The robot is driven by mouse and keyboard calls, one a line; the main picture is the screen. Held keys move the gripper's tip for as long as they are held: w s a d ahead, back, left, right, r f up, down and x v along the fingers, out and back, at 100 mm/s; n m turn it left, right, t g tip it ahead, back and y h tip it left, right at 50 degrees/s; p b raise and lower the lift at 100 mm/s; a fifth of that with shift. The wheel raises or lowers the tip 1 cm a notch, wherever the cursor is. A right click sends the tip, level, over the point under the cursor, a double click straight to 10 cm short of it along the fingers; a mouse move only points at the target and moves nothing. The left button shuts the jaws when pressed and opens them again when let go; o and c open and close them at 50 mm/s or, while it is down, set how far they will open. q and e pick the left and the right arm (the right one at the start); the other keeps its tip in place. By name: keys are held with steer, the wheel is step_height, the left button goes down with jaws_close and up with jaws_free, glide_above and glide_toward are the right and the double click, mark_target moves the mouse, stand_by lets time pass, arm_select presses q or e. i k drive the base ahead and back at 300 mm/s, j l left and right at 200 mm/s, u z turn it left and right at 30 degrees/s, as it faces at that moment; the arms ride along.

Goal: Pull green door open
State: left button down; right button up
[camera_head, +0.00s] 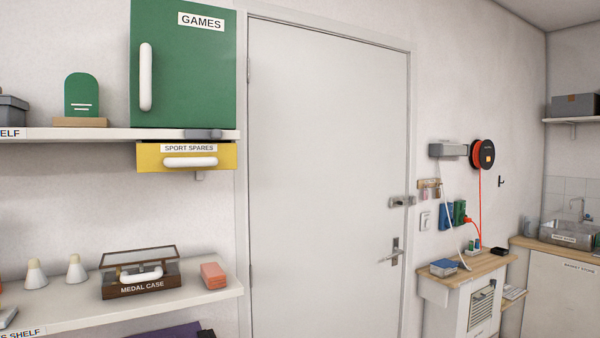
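The green door (190,85) is the front of a cabinet labelled "GAMES" on the upper left shelf. It looks shut. Its white vertical bar handle (145,77) is on the door's left side. Neither of my grippers shows in the head view, so nothing is seen touching the handle or the door.
A yellow "SPORT SPARES" drawer (215,156) hangs under the upper shelf (60,134). A green plaque (82,95) stands left of the cabinet. The lower shelf (80,306) holds a medal case (140,285). A white room door (325,170) is to the right.

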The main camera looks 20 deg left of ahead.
mark_target(182, 54)
steer(key=u, duration=1.2)
